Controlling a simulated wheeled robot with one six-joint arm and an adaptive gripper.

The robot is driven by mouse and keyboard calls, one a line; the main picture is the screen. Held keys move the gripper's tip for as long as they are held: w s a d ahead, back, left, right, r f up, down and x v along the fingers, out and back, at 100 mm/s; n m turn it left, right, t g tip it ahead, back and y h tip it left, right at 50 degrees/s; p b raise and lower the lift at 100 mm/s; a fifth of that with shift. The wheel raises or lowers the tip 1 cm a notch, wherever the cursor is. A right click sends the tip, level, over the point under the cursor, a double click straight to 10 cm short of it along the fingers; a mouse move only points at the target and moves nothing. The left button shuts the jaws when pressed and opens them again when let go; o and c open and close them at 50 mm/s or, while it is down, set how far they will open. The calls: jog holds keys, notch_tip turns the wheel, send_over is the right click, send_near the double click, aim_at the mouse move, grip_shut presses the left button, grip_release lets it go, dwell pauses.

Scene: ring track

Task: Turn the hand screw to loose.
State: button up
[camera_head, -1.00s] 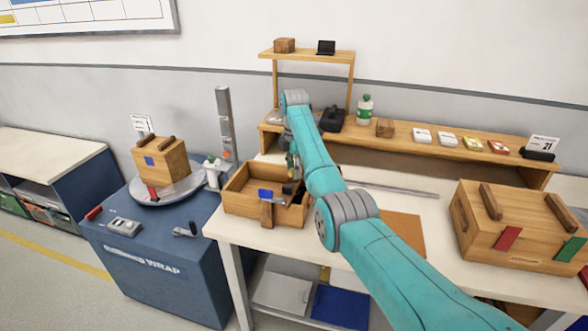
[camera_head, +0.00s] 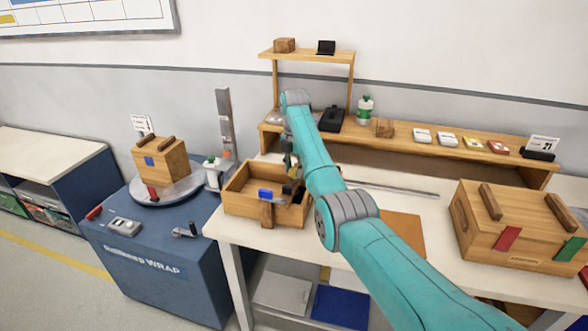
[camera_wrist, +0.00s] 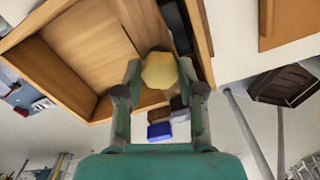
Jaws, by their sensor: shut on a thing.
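My gripper (camera_wrist: 160,88) is shut on a pale yellow, rounded knob (camera_wrist: 160,70), which seems to be the hand screw's handle. In the head view a small yellowish part shows below my gripper (camera_head: 291,172), at the right side of an open wooden box (camera_head: 236,207). A blue block (camera_head: 265,194) and a wooden upright piece (camera_head: 267,215) are at the box's front. In the wrist view the blue block (camera_wrist: 160,131) shows just below the knob. The screw's shaft and thread are hidden, so I cannot tell how tight it is.
A closed wooden crate (camera_head: 520,235) stands on the bench at right. A blue wrap machine (camera_head: 150,255) with a box (camera_head: 162,162) on its turntable stands left. A long metal rod (camera_head: 390,188) and a brown mat (camera_head: 403,234) lie behind and beside my arm.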

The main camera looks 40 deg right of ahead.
aim_at(294, 170)
jog(key=o, duration=1.1)
jog(key=shift+o, duration=0.2)
jog(key=shift+r, duration=3.75)
